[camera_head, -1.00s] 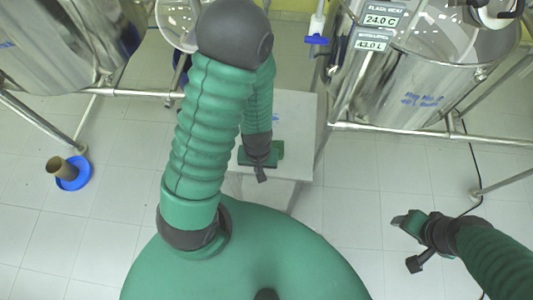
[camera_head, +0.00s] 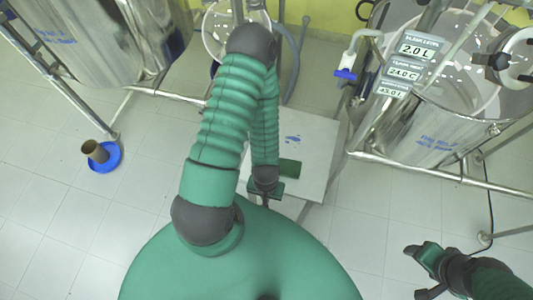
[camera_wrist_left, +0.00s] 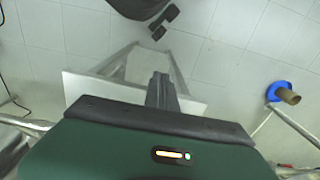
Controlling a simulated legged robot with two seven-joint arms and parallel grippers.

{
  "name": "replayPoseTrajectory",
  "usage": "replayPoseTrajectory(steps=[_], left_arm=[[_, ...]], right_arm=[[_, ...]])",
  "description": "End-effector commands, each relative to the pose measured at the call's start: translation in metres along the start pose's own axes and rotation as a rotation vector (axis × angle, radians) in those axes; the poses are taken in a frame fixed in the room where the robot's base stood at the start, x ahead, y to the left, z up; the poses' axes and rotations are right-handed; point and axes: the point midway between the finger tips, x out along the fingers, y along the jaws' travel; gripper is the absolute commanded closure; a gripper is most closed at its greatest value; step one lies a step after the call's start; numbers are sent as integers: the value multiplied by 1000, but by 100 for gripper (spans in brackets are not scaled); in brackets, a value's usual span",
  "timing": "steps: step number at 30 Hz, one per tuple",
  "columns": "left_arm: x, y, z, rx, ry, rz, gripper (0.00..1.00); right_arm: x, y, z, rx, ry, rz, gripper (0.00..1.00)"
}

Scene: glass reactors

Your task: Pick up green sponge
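The green sponge (camera_head: 289,168) is a dark green block lying on the white top of a low stand (camera_head: 312,140) in the head view. The sponge does not show there; my green gripper housing covers the lower part. My right gripper (camera_head: 415,255) is far to the right over the floor, and its fingers are unclear.
Steel and glass reactors stand left and right, with a metal frame rail (camera_head: 430,163) beside the stand. A blue dish with a brown cup (camera_head: 97,152) is on the floor at left. A hose (camera_head: 295,65) hangs behind the stand. The tiled floor around is mostly clear.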

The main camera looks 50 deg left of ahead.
Motion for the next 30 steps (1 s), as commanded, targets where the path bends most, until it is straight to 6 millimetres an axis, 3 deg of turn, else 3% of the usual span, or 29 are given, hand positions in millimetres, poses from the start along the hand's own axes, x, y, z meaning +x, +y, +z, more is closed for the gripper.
replayPoseTrajectory(steps=[2,18,26,30], left_arm=[[0,0,0,-1,0,0,89],[0,0,0,0,0,-1,20],[-1,0,0,-1,0,0,20],[-16,0,0,-1,0,0,20]], right_arm=[[0,0,0,0,0,0,37],[0,0,0,0,0,0,37],[-1,0,0,0,0,0,37],[-15,0,-3,0,0,0,37]])
